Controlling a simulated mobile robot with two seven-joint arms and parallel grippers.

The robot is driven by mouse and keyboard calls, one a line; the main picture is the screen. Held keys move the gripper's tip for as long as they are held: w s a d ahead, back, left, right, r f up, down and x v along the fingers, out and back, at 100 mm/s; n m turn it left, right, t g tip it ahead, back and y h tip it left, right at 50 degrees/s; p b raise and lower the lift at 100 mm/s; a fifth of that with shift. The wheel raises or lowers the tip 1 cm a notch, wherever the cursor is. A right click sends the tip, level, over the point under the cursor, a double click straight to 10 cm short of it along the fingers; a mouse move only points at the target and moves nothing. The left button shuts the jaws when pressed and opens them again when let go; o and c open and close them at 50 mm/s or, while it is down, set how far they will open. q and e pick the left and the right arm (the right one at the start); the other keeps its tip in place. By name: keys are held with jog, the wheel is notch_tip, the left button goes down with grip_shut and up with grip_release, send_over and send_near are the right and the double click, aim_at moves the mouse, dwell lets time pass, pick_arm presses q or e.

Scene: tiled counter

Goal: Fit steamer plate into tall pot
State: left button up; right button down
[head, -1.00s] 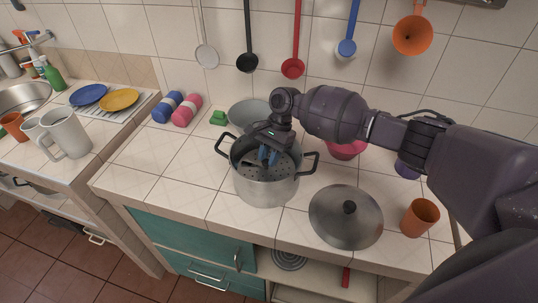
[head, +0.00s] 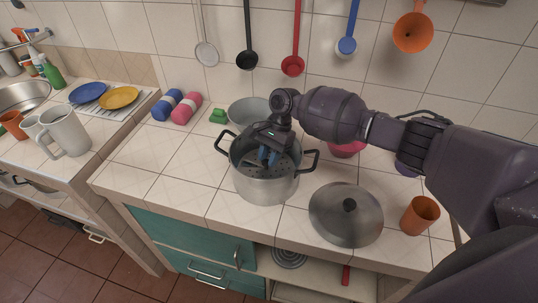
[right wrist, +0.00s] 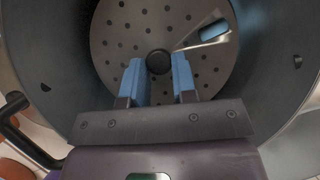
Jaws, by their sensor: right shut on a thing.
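The tall pot (head: 266,188) is a grey metal pot with two dark side handles, upright on the tiled counter. The steamer plate (right wrist: 120,45) is a round metal disc with many small holes and a dark central knob (right wrist: 158,62). It sits inside the pot, below the rim, and looks about level. My right gripper (right wrist: 159,72) reaches down into the pot, its blue fingers shut on the knob. In the head view the gripper (head: 269,157) hides part of the plate. I cannot tell whether the plate touches the pot's bottom. My left gripper is not in view.
A domed lid (head: 346,216) lies right of the pot, with an orange cup (head: 420,215) beyond it. A grey bowl (head: 247,112) stands behind the pot, near a pink bowl (head: 345,149). Blue and pink rolls (head: 187,107) lie back left. The counter left of the pot is clear.

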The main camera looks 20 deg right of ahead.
jog(key=shift+f, duration=0.85)
dwell(0.3)
jog(key=c, duration=0.8)
grip_release()
jog(key=shift+c, duration=0.2)
jog(key=b+v, duration=0.1)
jog(key=v, duration=0.9)
jog(key=shift+r, duration=0.4)
jog(key=shift+w+d, duration=0.1)
jog(key=shift+d, duration=0.05)
